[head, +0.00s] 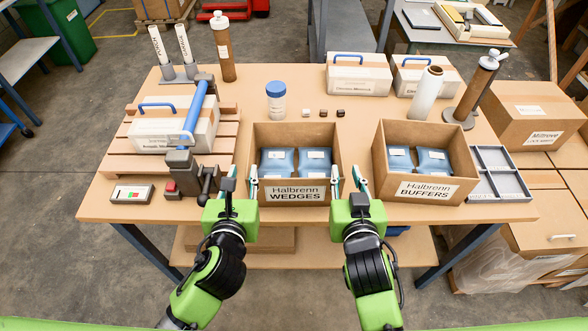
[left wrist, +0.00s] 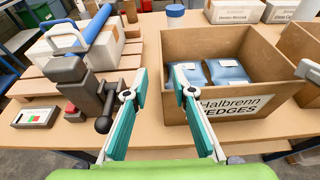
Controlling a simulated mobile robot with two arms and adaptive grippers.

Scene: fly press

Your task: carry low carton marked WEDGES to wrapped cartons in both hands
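The low brown carton marked WEDGES (head: 334,196) stands upright on the workbench, open at the top, with blue packs inside. My left gripper (head: 240,184) is open at its front left corner. In the left wrist view, the carton (left wrist: 210,42) has its left wall between the open fingertips (left wrist: 160,84); I cannot tell whether they touch it. My right gripper (head: 347,180) is open at the carton's front right corner, its fingers apart on either side of the right wall in the picture.
A similar carton marked BUFFERS (head: 424,190) stands close to the right, beside a grey divided tray (head: 497,173). A hand press (head: 182,172) stands left. A Millrove carton (head: 540,112) sits at the far right.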

